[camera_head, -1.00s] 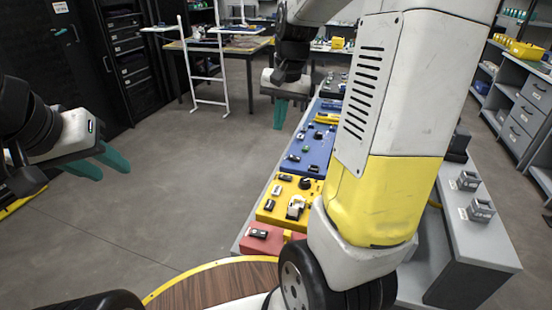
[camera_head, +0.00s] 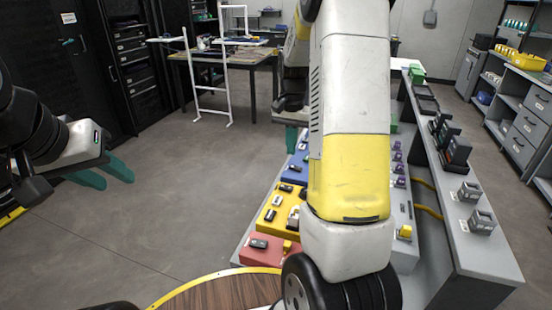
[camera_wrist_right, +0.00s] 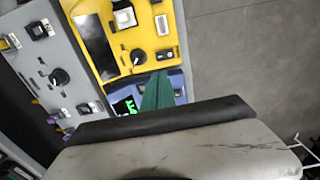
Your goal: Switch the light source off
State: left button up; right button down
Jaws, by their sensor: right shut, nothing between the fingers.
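I cannot read which bench unit is the light source. A yellow unit (camera_head: 269,217), a blue unit (camera_head: 295,172) and a red unit (camera_head: 262,250) stand in a row on the bench, partly hidden by my right arm. The right wrist view shows the yellow unit (camera_wrist_right: 146,45) with a black knob and dark screen, the blue unit (camera_wrist_right: 180,86) with a lit green display, and a grey unit (camera_wrist_right: 50,50) with a black knob. My right gripper (camera_wrist_right: 157,88) is shut and empty, its teal fingers over the blue unit. My left gripper (camera_head: 112,176) is open and empty over the floor.
A grey shelf (camera_head: 455,195) with several small devices runs along the bench's right side. A round wooden table (camera_head: 220,292) is in front. A white frame (camera_head: 210,85) stands by a far table. The floor at left is clear.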

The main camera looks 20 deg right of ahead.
aim_at(290, 188)
notch_tip(290, 188, down, 14)
jog(key=shift+r, duration=0.25)
dwell(0.3)
jog(key=shift+s+d+f, duration=0.1)
jog(key=shift+f, duration=0.1)
jog(key=shift+w+a+r, duration=0.3)
jog(key=shift+w+a, duration=0.2)
jog(key=shift+a, duration=0.15)
